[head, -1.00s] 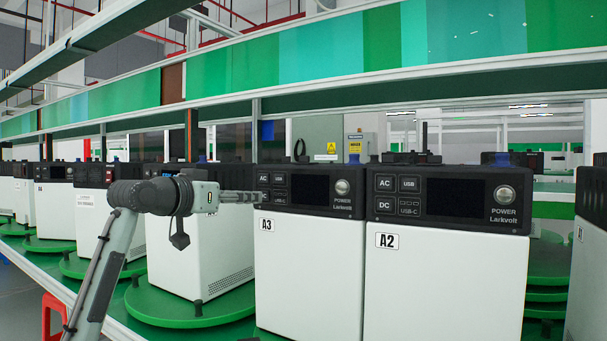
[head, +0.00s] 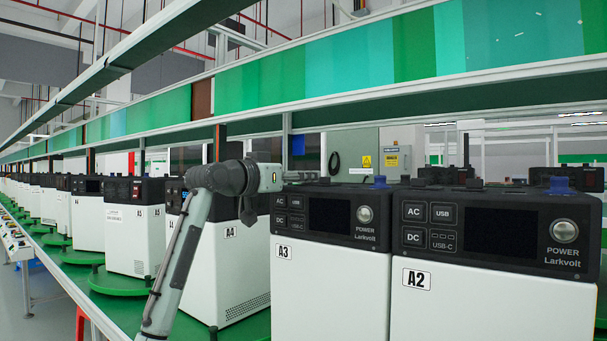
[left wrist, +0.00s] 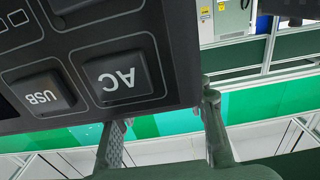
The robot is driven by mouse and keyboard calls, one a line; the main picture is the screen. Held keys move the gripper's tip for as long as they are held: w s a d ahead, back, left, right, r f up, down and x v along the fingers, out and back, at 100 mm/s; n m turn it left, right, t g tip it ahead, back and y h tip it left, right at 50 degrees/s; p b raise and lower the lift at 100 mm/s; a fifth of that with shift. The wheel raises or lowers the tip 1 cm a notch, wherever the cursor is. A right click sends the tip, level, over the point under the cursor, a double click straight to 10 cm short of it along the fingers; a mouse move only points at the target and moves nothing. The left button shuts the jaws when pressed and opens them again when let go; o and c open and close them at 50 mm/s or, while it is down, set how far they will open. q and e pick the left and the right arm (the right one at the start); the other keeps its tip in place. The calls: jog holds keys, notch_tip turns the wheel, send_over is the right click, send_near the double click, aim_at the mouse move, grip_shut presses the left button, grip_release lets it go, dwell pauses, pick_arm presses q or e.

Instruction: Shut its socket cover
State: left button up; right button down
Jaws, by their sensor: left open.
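Power unit A3 (head: 330,285) is a white box with a black front panel; unit A2 (head: 490,310) stands to its right. A3's panel carries AC (head: 280,201), USB (head: 296,201), DC (head: 280,219) and USB-C (head: 297,220) positions. In the left wrist view, upside down, the AC cover (left wrist: 115,78) and USB cover (left wrist: 42,94) look seated in their frames; small port shapes (left wrist: 15,18) show at top left. My left gripper (head: 300,176) is at A3's upper left edge; its open, empty fingers (left wrist: 160,125) are beyond the panel edge. Contact cannot be told. My right gripper is out of view.
Several similar units, including A4 (head: 240,265), stand on green turntables (head: 110,282) along the line to the left. A shelf with green panels (head: 350,65) runs above. A2 stands close beside A3. Blue knobs (head: 559,185) rise behind the unit tops.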

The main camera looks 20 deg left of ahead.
pick_arm(q)
jog(key=shift+w+d, duration=0.2)
jog(key=shift+w, duration=0.25)
jog(key=shift+c, duration=0.4)
grip_shut()
